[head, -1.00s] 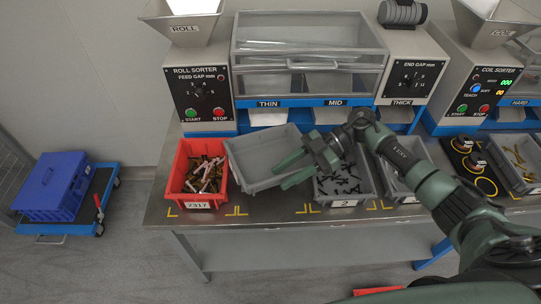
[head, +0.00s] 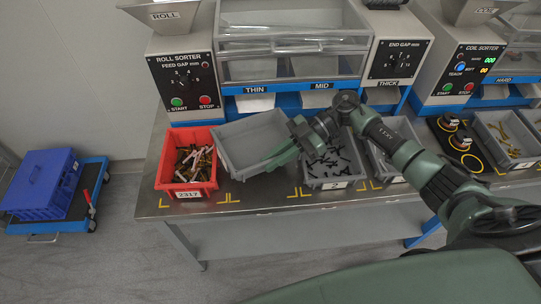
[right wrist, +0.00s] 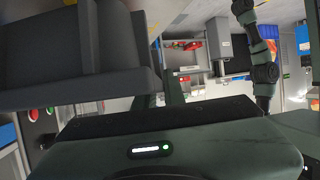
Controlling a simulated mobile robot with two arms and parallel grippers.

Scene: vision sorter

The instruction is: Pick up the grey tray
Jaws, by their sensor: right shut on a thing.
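The grey tray (head: 240,148) is empty and sits skewed on the steel table under the THIN outlet, between the red bin and the grey bin marked 2. My right gripper (head: 279,157) is shut on the tray's right wall. The fingers cover part of that rim. Whether the tray's base touches the table is unclear. In the right wrist view, a large dark grey shape that looks like the tray (right wrist: 75,70) fills the upper left, close to the fingers. My left gripper is not in view.
The red bin (head: 170,178) with brass-coloured pieces is close to the tray's left. The grey bin marked 2 (head: 334,183), holding dark pieces, is close to its right. The sorter (head: 183,80) stands behind. A blue crate (head: 42,185) on a cart is at far left.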

